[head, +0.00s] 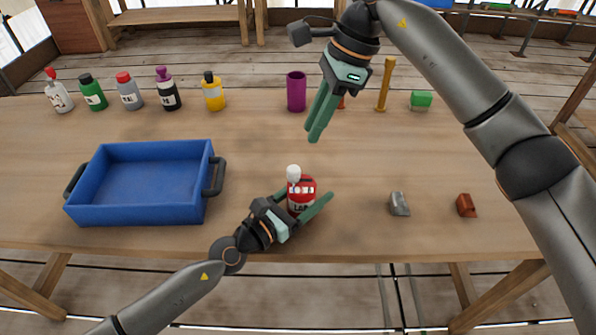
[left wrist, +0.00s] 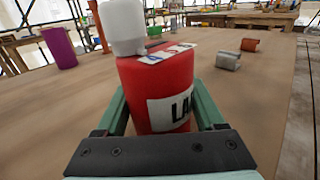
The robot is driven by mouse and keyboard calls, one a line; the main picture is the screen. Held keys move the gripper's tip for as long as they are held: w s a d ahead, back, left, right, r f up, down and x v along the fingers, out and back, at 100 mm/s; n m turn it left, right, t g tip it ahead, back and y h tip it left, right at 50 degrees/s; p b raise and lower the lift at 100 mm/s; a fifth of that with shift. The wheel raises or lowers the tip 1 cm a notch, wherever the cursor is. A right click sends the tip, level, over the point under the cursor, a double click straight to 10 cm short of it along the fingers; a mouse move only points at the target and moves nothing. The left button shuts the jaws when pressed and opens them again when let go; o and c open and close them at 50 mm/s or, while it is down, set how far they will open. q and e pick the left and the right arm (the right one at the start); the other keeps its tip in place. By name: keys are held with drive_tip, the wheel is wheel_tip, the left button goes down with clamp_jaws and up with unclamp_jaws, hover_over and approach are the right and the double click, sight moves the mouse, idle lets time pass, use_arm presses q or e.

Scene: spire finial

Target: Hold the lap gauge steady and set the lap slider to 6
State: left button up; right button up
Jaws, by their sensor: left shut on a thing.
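The lap gauge (head: 303,189) is a red cylinder with a white label reading LAP, upright on the table near its front edge. It also shows in the left wrist view (left wrist: 160,80). The white lap slider knob (head: 293,173) stands at the left of its top, beside a marked scale strip; the knob is large in the left wrist view (left wrist: 123,25). The scale's numbers are too small to read. My left gripper (head: 309,194) is shut on the gauge, a finger on each side. My right gripper (head: 314,138) hangs above and behind the gauge, apart from it; its fingers overlap in view.
A blue tray (head: 138,213) lies to the left. Several bottles, a purple cup (head: 296,92), a yellow post (head: 385,84) and a green block (head: 421,100) stand along the back. A grey piece (head: 399,204) and an orange-brown piece (head: 466,206) lie to the right.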

sight(294, 174)
drive_tip(key=n, duration=0.1)
drive_tip(key=a+n, duration=0.1)
drive_tip(key=n, duration=0.1)
drive_tip(key=shift+w+r+n+t, duration=0.1)
drive_tip(key=shift+r+n+t, duration=0.05)
drive_tip(key=shift+n+t, duration=0.15)
drive_tip(key=shift+c, duration=1.4)
drive_tip(key=n, duration=0.2)
drive_tip(key=a+n, duration=0.1)
drive_tip(key=n, duration=0.1)
drive_tip(key=shift+w+r, duration=0.1)
clamp_jaws()
drive_tip(key=w+a+f+n+t+h, duration=0.1)
drive_tip(key=w+a+f+n, duration=0.15)
drive_tip(key=f+n, duration=0.45)
drive_tip(key=w+a+f+n+t, duration=0.1)
drive_tip(key=a+f+n, duration=0.25)
drive_tip(key=n, duration=0.65)
drive_tip(key=shift+s+d+r, duration=0.3)
drive_tip(key=shift+s+d, duration=0.45)
drive_tip(key=shift+s, duration=0.05)
drive_tip(key=shift+s+d+r, duration=0.25)
drive_tip(key=shift+s+d, duration=0.45)
drive_tip(key=shift+s, duration=0.1)
